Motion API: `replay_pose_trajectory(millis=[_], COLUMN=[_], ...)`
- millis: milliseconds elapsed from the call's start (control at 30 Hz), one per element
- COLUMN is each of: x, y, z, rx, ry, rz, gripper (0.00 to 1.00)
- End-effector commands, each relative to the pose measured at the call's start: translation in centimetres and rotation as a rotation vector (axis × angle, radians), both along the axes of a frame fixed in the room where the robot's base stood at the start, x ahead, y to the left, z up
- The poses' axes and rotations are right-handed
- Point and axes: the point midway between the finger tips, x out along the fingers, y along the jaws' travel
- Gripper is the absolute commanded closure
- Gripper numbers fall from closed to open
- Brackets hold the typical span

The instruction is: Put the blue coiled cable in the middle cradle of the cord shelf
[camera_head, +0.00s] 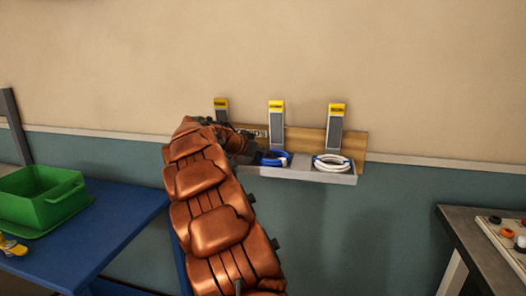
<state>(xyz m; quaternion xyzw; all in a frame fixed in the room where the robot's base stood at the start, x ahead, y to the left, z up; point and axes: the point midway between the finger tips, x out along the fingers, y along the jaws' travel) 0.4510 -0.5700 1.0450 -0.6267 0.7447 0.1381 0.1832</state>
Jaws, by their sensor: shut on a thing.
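The cord shelf (343,179) is a grey ledge with a wooden back on the wall, with three grey uprights topped by yellow labels. The blue coiled cable (276,159) is at the middle cradle, below the middle upright (276,118). My gripper (257,153) reaches in from the left and is shut on the left side of the coil. Whether the coil rests on the ledge or hangs just above it I cannot tell. My arm hides the left cradle and the left part of the shelf.
A blue table (110,225) with a green bin (44,203) stands at the left. A dark-topped bench (462,222) with knobs on a panel stands at the right.

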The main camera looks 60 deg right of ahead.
Motion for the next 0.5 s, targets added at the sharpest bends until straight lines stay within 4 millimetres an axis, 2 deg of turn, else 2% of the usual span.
replay_pose_trajectory(millis=[367,400,500], x=[0.08,0.07,0.08], y=[0.07,0.08,0.08], z=[-0.16,-0.09,-0.03], rx=[-0.003,-0.002,-0.002], ry=[-0.002,-0.002,-0.002], rz=[0.001,0.001,0.001], gripper=[1.0,0.67,0.59])
